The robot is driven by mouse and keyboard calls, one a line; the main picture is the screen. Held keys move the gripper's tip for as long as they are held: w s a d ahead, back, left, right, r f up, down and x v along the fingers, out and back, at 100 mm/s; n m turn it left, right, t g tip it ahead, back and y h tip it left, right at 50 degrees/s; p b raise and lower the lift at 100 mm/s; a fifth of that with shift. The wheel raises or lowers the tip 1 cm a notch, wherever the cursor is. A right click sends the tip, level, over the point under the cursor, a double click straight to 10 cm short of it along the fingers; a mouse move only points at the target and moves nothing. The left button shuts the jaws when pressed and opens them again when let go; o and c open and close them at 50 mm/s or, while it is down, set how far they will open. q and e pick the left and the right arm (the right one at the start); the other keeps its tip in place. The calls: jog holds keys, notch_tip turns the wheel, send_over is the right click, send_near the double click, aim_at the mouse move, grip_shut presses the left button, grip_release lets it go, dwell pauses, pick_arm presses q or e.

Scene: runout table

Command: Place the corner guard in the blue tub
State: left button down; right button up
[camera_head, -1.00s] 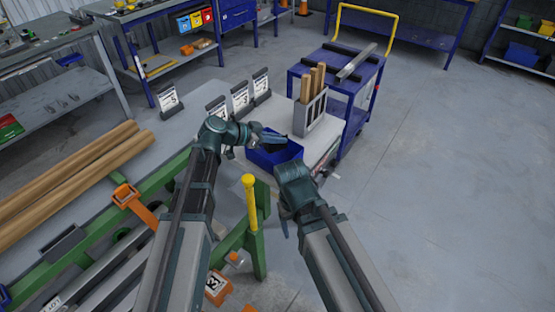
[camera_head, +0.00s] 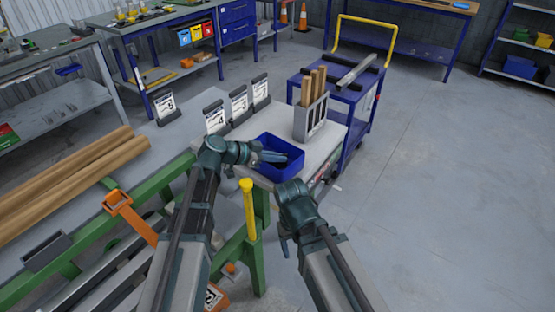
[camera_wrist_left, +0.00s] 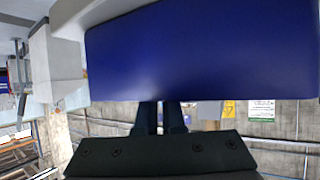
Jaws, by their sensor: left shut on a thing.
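The blue tub (camera_head: 275,172) stands on the light-topped table, near its front edge. My left gripper (camera_head: 281,157) is over the tub's opening, reaching in from the left. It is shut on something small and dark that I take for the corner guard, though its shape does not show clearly. In the left wrist view the tub (camera_wrist_left: 200,55) fills much of the picture as a plain blue surface, and the gripper's fingers (camera_wrist_left: 160,112) end at its edge; what is between them is hidden. My right gripper (camera_head: 284,240) hangs low below the right arm, mostly hidden.
A grey holder with wooden bars (camera_head: 311,118) stands behind the tub. Several numbered signs (camera_head: 239,103) line the table's back. A blue trolley (camera_head: 345,95) is close by. A yellow-topped post (camera_head: 248,205) and green frame are in front. The floor at right is clear.

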pick_arm(q)
jog(key=shift+f, duration=0.1)
jog(key=c, duration=1.3)
grip_release()
jog(key=shift+a+r, duration=0.1)
jog(key=shift+r, duration=0.2)
jog(key=p+v, duration=0.5)
jog(key=v, duration=0.6)
jog(key=shift+s+a+p, duration=0.2)
jog(key=shift+a+p, duration=0.2)
